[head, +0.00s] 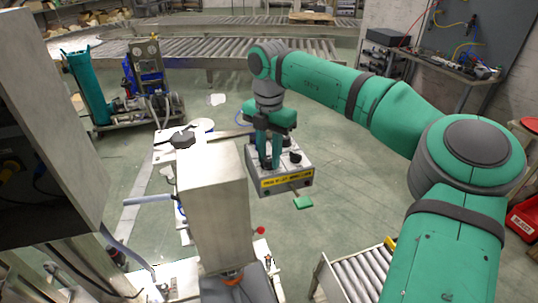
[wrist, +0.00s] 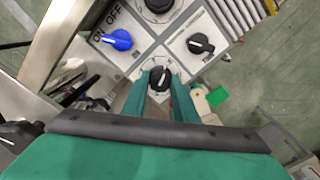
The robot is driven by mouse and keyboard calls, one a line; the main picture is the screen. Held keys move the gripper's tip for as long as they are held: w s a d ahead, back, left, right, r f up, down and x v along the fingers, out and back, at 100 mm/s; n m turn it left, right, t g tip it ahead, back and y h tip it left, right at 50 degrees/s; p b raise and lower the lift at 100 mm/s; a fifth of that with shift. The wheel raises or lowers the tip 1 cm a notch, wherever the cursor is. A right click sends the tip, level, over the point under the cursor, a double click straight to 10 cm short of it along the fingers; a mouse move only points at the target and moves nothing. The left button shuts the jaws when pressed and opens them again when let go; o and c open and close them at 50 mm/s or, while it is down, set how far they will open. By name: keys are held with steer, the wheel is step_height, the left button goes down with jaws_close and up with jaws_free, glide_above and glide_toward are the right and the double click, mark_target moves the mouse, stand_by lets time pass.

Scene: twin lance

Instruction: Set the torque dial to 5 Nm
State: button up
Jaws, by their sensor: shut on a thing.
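A grey control box (head: 285,180) with a yellow label strip stands below my gripper (head: 268,165) in the head view. In the wrist view the box panel (wrist: 150,55) carries several knobs. One black knob with a white pointer line (wrist: 159,78) sits between the fingers of my gripper (wrist: 160,74), which is shut on it. A blue knob (wrist: 118,40) is at upper left, beside ON and OFF lettering. Another black knob (wrist: 200,44) is at upper right. A third (wrist: 158,4) is cut by the top edge. I cannot read which knob is the torque dial or its scale.
A pale metal post (head: 212,200) stands close left of the box. A green tab (head: 303,202) sticks out at the box's front. A roller conveyor (head: 355,275) is at the lower right, and longer conveyors (head: 230,48) run across the back. Floor behind the box is open.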

mark_target(269, 158)
steer(key=shift+m, duration=0.6)
steer(key=o, duration=1)
steer(key=shift+o, duration=0.2)
steer(key=shift+r, duration=0.15)
step_height(269, 158, up, 11)
steer(key=shift+f, duration=0.2)
